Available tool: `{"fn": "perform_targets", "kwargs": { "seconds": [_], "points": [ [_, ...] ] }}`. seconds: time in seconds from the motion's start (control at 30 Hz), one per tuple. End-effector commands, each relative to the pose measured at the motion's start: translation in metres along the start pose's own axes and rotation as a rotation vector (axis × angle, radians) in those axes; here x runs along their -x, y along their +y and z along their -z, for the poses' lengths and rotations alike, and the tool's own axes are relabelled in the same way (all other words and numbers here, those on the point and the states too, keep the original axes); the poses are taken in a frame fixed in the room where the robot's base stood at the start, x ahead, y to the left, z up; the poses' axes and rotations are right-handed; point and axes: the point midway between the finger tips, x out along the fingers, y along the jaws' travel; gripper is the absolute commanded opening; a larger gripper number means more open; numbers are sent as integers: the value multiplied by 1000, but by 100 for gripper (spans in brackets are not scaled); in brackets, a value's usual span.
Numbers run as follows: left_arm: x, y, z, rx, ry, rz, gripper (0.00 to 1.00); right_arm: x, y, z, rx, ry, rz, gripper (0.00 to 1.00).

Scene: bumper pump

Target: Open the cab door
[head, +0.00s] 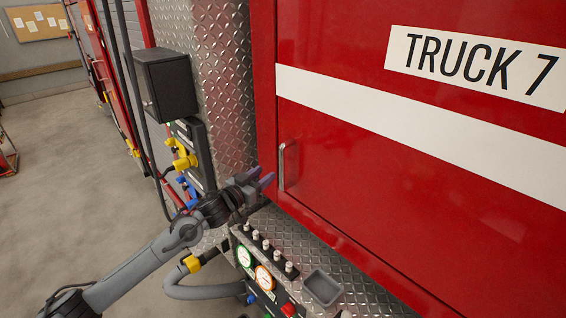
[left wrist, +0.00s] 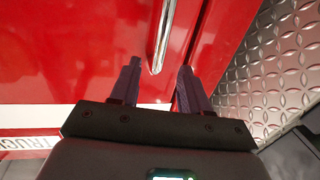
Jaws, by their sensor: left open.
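The red cab door (head: 400,200) has a white stripe and a "TRUCK 7" sign, and it looks shut. Its silver vertical handle (head: 281,167) is near the door's left edge. My left gripper (head: 264,178) is open just left of the handle in the head view. In the left wrist view the handle (left wrist: 163,38) runs down toward the gap between the two purple fingers (left wrist: 158,82), with its end near the fingertips. The fingers stand on either side of the handle's line; I cannot tell whether they touch it. My right gripper is not in view.
Below the door is a pump panel with gauges (head: 264,278), knobs and a grey tray (head: 321,288). A black box (head: 166,84) and yellow and blue valves (head: 183,155) are on the left. A grey hose (head: 205,291) curves below my arm. The floor (head: 75,180) at left is open.

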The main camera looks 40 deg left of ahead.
Motion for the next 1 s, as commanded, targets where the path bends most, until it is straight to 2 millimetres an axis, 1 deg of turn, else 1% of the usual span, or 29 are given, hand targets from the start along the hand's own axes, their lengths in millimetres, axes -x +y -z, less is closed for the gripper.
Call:
{"fn": "perform_targets", "kwargs": {
  "seconds": [0.03,0.17,0.5,0.7,0.83,1.0],
  "points": [
    [-3,0,3,1,5,1,46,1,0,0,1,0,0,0],
    [-15,-1,4,2,4,2,46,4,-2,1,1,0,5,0],
    [-63,0,4,4,3,1,46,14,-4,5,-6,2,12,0],
    [-87,0,3,3,2,1,46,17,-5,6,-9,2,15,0],
    [-97,0,2,3,2,0,46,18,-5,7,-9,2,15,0],
    [-104,0,2,0,2,0,46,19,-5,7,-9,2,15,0]
  ]
}}
